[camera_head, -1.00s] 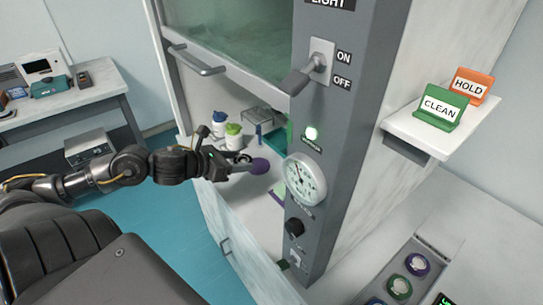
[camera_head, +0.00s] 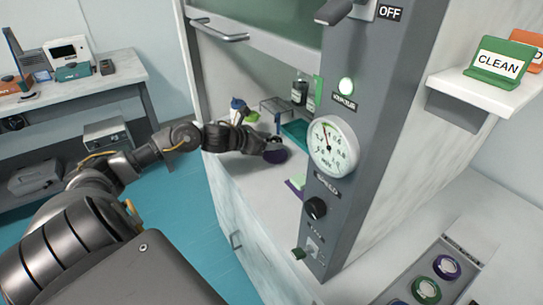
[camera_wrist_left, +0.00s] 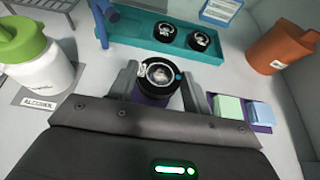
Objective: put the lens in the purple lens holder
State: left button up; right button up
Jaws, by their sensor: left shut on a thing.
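My left gripper (camera_head: 270,148) is inside the cabinet, its fingers shut on either side of a round lens-like piece (camera_wrist_left: 160,76). The piece has a black rim, a glassy middle, a small blue dot and purple below. A purple-ringed round fitting (camera_head: 447,267) is on a grey panel at the lower right, a possible purple lens holder. My right gripper is not in view.
A teal tray (camera_wrist_left: 150,42) with two black round pieces lies beyond the gripper. A green-capped bottle (camera_wrist_left: 38,60) stands left, an orange container (camera_wrist_left: 284,50) right. A purple pad (camera_wrist_left: 262,127) holds green and blue blocks. The cabinet's grey post (camera_head: 370,130) stands right of the arm.

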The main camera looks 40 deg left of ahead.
aim_at(271, 157)
pick_arm(q)
jog(key=shift+w+a+f, duration=0.15)
jog(key=shift+w+f, duration=0.3)
jog(key=shift+f, duration=0.15)
jog(key=shift+w+a+f, duration=0.1)
jog(key=shift+w+f+b, duration=0.15)
jog(key=shift+f+b, duration=0.05)
jog(key=shift+b, duration=0.15)
notch_tip(271, 157, down, 3)
jog(key=shift+w+r+b, duration=0.1)
jog(key=shift+r+b, duration=0.1)
jog(key=shift+b, duration=0.3)
jog(key=shift+f, duration=0.35)
jog(key=o, duration=1.1)
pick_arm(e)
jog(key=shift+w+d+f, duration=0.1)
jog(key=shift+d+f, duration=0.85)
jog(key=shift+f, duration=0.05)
